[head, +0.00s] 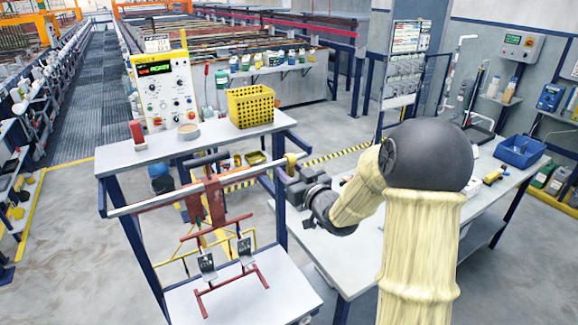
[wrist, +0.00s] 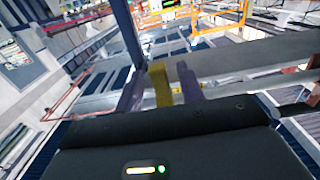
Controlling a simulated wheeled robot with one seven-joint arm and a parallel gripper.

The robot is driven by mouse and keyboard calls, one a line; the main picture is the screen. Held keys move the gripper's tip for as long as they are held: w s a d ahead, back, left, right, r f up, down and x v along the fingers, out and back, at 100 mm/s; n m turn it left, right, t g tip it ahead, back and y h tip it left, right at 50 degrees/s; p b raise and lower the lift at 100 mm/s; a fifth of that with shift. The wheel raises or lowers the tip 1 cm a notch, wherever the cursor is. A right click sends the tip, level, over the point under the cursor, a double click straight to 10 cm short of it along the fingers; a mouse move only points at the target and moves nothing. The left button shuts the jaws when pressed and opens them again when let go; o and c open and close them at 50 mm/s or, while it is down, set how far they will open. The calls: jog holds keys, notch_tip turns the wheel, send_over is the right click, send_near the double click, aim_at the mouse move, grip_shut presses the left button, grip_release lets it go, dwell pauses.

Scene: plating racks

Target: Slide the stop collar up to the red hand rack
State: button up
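The yellow stop collar (head: 291,164) sits near the right end of the pale horizontal bar (head: 150,201) of the rack stand. The red hand rack (head: 214,198) hangs from the bar to the left, with a clear stretch of bar between them. My gripper (head: 286,174) is at the collar. In the wrist view, the yellow collar (wrist: 160,85) stands between the two fingers of my gripper (wrist: 162,82). The fingers look apart, with a narrow gap showing at the right finger. The left finger is very close to the collar, and contact there is unclear.
A shelf (head: 120,158) behind the bar carries a control box (head: 165,88) and a yellow basket (head: 250,106). A lower tray (head: 185,300) lies below the hanging rack. A white workbench (head: 335,262) with a blue bin (head: 520,152) stands at right.

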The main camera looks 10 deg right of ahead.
jog(key=shift+w+a, duration=0.15)
jog(key=shift+w, duration=0.25)
grip_shut()
